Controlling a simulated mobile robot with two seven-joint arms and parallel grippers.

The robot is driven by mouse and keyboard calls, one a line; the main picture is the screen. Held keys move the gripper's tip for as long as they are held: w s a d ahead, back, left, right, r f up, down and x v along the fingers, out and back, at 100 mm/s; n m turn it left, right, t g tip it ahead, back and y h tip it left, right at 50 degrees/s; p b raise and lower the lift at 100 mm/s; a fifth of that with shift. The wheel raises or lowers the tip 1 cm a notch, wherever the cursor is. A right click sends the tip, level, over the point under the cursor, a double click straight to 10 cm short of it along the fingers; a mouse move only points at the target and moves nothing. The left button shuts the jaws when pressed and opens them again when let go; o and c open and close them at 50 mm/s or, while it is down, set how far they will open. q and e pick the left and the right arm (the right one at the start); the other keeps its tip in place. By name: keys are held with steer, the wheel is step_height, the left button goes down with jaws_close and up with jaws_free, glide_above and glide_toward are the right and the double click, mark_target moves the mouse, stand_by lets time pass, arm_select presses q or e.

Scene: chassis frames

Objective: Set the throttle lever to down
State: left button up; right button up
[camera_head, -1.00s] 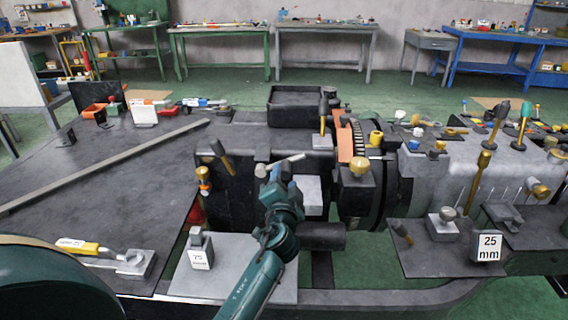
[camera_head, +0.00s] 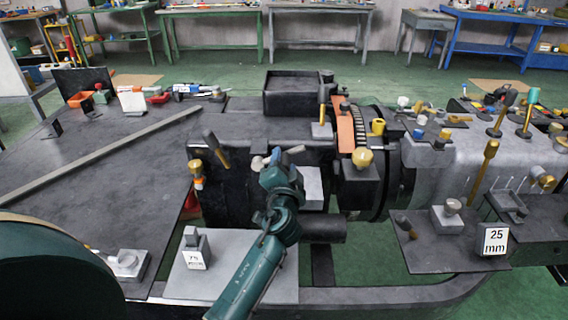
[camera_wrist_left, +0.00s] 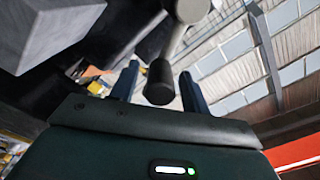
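In the left wrist view a lever with a dark cylindrical knob (camera_wrist_left: 159,84) hangs from a grey rounded hub (camera_wrist_left: 190,10). My left gripper (camera_wrist_left: 158,88) is open, with one finger on each side of the knob; I cannot tell whether either finger touches it. In the head view my left gripper (camera_head: 272,163) is at the front of the dark machine housing, beside a short pale rod (camera_head: 293,150). The gripper partly hides what lies between its fingers there. No label names the throttle lever. My right gripper is not in view.
A black-handled lever (camera_head: 216,148) and a gold-and-orange fitting (camera_head: 196,174) stand left of the gripper. A grey block (camera_head: 312,187) is close on its right. A brass-knobbed block (camera_head: 362,175) is farther right.

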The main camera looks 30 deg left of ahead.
arm_select(q)
jaws_close()
stand_by(0.4)
